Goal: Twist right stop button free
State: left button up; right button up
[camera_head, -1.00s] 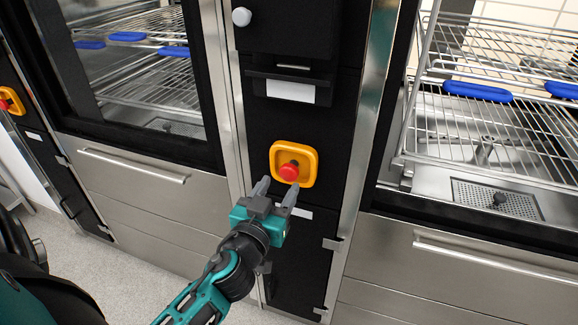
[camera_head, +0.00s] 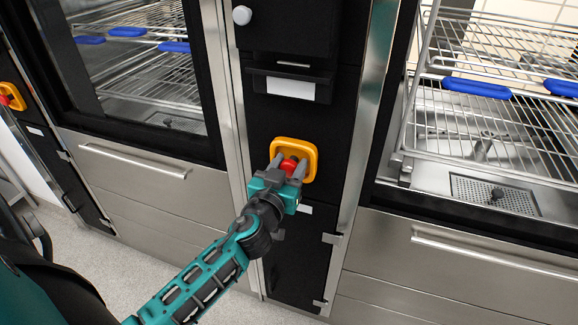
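The right stop button is a red knob (camera_head: 289,165) in a yellow square surround (camera_head: 309,152) on the black panel between the two washers. My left gripper (camera_head: 288,164) is at the button, with one finger on each side of the red knob. The fingers stand apart; I cannot tell whether they touch the knob. The gripper hides the lower left part of the surround. Another red button (camera_head: 6,98) in a yellow surround shows at the far left edge. My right gripper is not in view.
The right washer stands open with wire racks and blue handles (camera_head: 477,89) inside. The left washer (camera_head: 140,60) has a glass front. Steel drawers with bar handles (camera_head: 134,161) lie below. A white knob (camera_head: 242,15) and a label slot (camera_head: 290,87) are above the button.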

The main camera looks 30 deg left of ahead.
pick_arm(q)
jog(key=c, duration=0.4)
jog(key=shift+m, duration=1)
jog(key=shift+d+m, duration=0.15)
jog(key=shift+m, duration=2.05)
jog(key=o, duration=0.7)
jog(key=shift+o, duration=0.2)
jog(key=shift+s, duration=0.1)
